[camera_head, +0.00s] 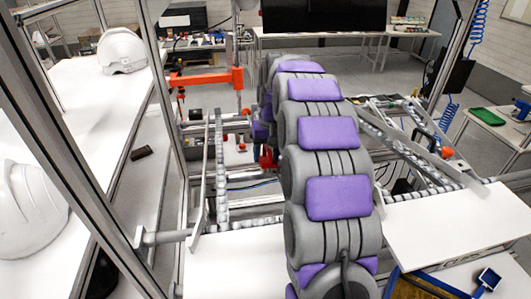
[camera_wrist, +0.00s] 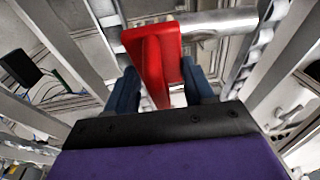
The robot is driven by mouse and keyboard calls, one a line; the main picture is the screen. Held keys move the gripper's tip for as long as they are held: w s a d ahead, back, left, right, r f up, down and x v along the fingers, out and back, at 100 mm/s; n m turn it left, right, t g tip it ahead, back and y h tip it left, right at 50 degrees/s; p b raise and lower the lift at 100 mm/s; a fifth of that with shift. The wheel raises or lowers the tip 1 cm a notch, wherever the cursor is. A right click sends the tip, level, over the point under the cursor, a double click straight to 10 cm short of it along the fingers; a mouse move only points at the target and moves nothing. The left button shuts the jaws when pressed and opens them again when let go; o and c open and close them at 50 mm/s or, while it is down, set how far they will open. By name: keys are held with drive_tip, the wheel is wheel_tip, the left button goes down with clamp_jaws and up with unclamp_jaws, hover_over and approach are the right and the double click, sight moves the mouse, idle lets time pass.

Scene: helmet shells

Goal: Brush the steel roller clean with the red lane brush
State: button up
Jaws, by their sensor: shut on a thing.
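My gripper (camera_wrist: 163,88) has its two blue fingers closed on the red lane brush (camera_wrist: 152,58). The brush is a red block that reaches up and away from the fingers. The steel roller (camera_wrist: 222,20), a shiny metal cylinder, runs to the right from the brush's far end in the wrist view. The brush overlaps its left end there, and I cannot tell whether they touch. In the head view a red piece (camera_head: 267,158) shows beside my arm, perhaps the brush. My arm hides the gripper in that view.
Conveyor lanes with metal rails (camera_head: 221,165) flank my arm. White helmet shells (camera_head: 122,52) sit on the white table (camera_head: 85,110) at left. A metal frame post (camera_head: 75,160) stands at near left. A blue tray (camera_head: 425,287) lies at bottom right. An orange-red fixture (camera_head: 205,78) stands behind.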

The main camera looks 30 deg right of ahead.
drive_tip(key=shift+a, duration=1.1)
drive_tip(key=shift+w+a, duration=0.9)
drive_tip(key=shift+a, duration=1.65)
drive_tip(key=shift+s+d+f+b, duration=0.1)
drive_tip(key=shift+s+d, duration=0.1)
drive_tip(key=shift+d, duration=0.5)
drive_tip(key=shift+s+d+b, duration=0.1)
drive_tip(key=shift+s+d, duration=0.15)
drive_tip(key=shift+d, duration=0.4)
drive_tip(key=shift+s+d+f+b, duration=0.1)
drive_tip(key=shift+s+d, duration=0.1)
drive_tip(key=shift+d, duration=0.5)
drive_tip(key=shift+s+d+r, duration=0.1)
drive_tip(key=shift+s+d, duration=0.15)
drive_tip(key=shift+d, duration=0.65)
drive_tip(key=shift+s+d, duration=0.25)
drive_tip(key=shift+d, duration=0.65)
drive_tip(key=shift+r, duration=0.15)
drive_tip(key=shift+w+d+r+p, duration=0.1)
drive_tip(key=shift+w+r+p, duration=0.3)
drive_tip(key=shift+r, duration=0.55)
drive_tip(key=shift+w+d+r+p, duration=0.1)
drive_tip(key=shift+w+r+p, duration=0.2)
drive_tip(key=shift+r+p, duration=0.45)
drive_tip(key=shift+w+d+r+p, duration=0.1)
drive_tip(key=shift+w+r+p, duration=0.2)
drive_tip(key=shift+r, duration=0.8)
